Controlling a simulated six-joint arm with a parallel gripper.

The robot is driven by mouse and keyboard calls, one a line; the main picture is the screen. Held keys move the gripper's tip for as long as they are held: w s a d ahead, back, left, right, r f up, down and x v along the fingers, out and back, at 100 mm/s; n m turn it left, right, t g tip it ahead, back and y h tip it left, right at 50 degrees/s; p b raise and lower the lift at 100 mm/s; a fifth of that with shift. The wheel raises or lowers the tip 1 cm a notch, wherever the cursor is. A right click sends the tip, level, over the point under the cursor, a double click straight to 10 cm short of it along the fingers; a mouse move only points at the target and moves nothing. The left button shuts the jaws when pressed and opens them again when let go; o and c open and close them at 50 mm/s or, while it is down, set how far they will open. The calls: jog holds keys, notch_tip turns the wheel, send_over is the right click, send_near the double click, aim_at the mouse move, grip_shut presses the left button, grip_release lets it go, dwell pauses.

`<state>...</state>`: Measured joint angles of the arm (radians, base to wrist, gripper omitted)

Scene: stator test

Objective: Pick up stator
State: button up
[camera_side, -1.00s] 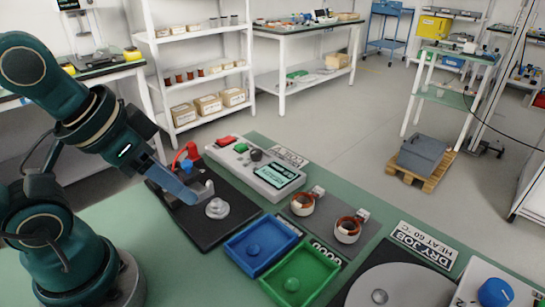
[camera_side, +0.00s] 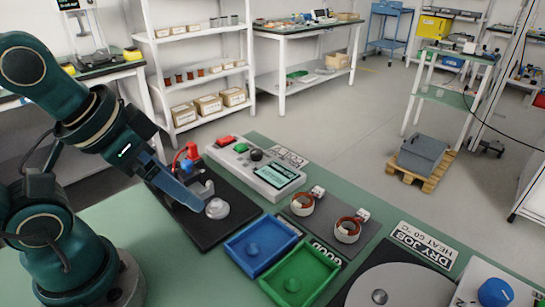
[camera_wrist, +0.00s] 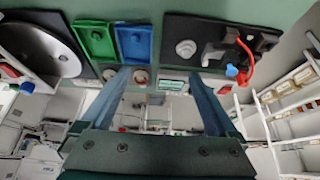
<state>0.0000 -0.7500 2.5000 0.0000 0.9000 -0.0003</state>
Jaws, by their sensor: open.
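Two stators, white rings with copper windings, stand on a dark grey mat (camera_side: 325,226). One is the left stator (camera_side: 302,204) and the other is the right stator (camera_side: 347,230). Both also show small in the wrist view, one near the left finger (camera_wrist: 139,77) and one partly beside it (camera_wrist: 110,74). My gripper (camera_side: 198,205) is open and empty, low over the black test plate at the left, beside its round metal hub (camera_side: 217,208). It is apart from both stators. In the wrist view, my two blue fingers (camera_wrist: 160,75) are spread wide.
A blue tray (camera_side: 234,243) and a green tray (camera_side: 271,280) lie between the black plate (camera_side: 205,240) and the mat. A grey control box (camera_side: 255,172) with a screen stands behind. A red clamp (camera_side: 190,153) rises beside my gripper. A round grey disc (camera_side: 390,290) is at front right.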

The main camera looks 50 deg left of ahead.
jog(key=w+a+r+n+t+y, duration=0.1)
jog(key=w+r+n, duration=0.3)
jog(key=w, duration=0.3)
jog(key=n+g+y, duration=0.1)
jog(key=g, duration=0.2)
send_over(303, 200)
jog(key=s+d, duration=0.2)
jog(key=s, duration=0.1)
jog(key=f, duration=1.4)
jog(key=shift+s+f, duration=0.2)
jog(key=shift+f, duration=0.15)
jog(key=shift+x, duration=2.3)
jog(key=shift+w, duration=0.15)
jog(key=shift+c, duration=0.2)
